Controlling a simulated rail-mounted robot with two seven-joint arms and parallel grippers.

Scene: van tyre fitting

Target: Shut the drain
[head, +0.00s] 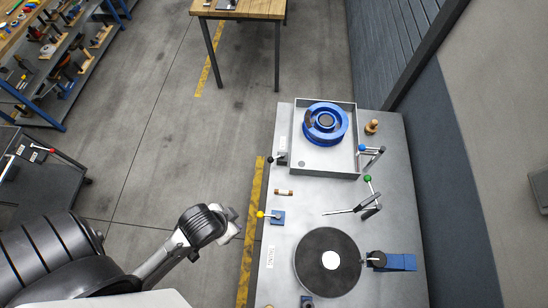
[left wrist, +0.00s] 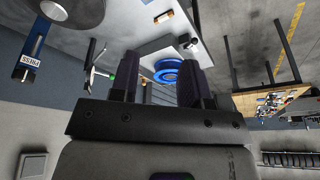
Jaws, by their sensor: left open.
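A grey tray (head: 327,172) stands on the bench with a blue wheel (head: 337,138) in it. No drain can be made out for sure; several small levers could belong to one. A black-knobbed lever (head: 271,160) sits by a small label at the tray's left side, and a blue-knobbed lever (head: 363,149) is at its right side. The labels there are too small to read. My left gripper (head: 234,226) is left of the bench, apart from everything. In the left wrist view its jaws (left wrist: 163,62) are open and empty, with the wheel (left wrist: 167,74) seen beyond them. My right gripper is not in view.
The grey bench (head: 395,215) also holds a yellow-knobbed lever (head: 262,214), a green-knobbed lever (head: 368,180), a black disc (head: 315,275) and a wooden peg (head: 371,127). A wall runs along the right. The floor (head: 165,120) left of the bench is free.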

